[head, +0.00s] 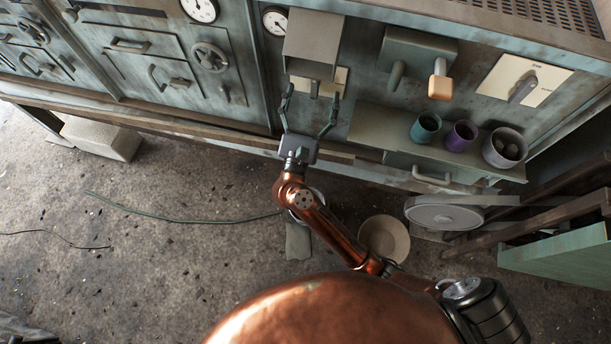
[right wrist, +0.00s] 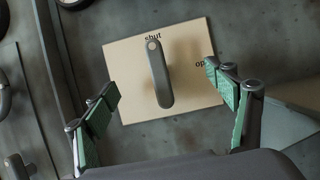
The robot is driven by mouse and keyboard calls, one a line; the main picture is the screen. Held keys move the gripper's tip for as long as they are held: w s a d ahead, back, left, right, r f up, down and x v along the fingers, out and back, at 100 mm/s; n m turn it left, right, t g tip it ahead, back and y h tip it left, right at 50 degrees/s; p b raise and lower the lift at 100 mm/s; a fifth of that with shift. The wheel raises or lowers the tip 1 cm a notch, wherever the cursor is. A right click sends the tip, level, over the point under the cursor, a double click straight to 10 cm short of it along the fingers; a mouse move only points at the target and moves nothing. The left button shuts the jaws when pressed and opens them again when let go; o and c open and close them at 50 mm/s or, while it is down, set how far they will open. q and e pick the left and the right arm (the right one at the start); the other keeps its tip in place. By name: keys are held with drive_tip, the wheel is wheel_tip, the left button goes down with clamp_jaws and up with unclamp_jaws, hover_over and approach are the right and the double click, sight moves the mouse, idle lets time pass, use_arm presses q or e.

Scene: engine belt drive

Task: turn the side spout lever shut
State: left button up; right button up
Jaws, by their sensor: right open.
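A grey lever (right wrist: 160,75) sits on a cream plate (right wrist: 130,90) in the right wrist view. The word "shut" is at the lever's top end, and a partly covered word starting "op" is at the plate's right. The lever stands nearly upright, leaning slightly, its top end just under "shut". In the head view the plate (head: 341,79) shows below a grey box, with only part of the lever visible. My right gripper (head: 309,108) is open and empty, facing the plate; its fingers (right wrist: 162,97) appear on either side of the lever, touching nothing visible. My left gripper is out of view.
The grey box (head: 312,45) juts out above the plate. To the right are a wooden-tipped handle (head: 440,80), another cream plate with a grey lever (head: 522,90), and a shelf (head: 385,128) with cups (head: 461,135). A bowl (head: 384,238) is on the floor below.

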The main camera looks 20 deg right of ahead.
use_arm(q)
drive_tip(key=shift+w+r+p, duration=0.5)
use_arm(e)
drive_tip(key=r+v, duration=0.1)
drive_tip(key=v, duration=0.6)
use_arm(q)
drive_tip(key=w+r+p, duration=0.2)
drive_tip(key=p, duration=0.1)
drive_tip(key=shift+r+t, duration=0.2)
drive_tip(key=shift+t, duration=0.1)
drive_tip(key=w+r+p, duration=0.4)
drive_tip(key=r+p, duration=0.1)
drive_tip(key=p, duration=0.1)
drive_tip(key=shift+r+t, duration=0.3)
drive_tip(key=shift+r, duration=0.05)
use_arm(e)
drive_tip(key=s+f+n+y, duration=0.2)
drive_tip(key=f+n+y, duration=0.5)
drive_tip(key=f+n, duration=0.7)
drive_tip(key=s+f+n+g+y, duration=0.1)
drive_tip(key=f+n+y, duration=0.6)
drive_tip(key=f+n, duration=0.8)
drive_tip(key=shift+s+a, duration=0.2)
drive_tip(key=shift+s, duration=0.55)
drive_tip(key=shift+f, duration=0.15)
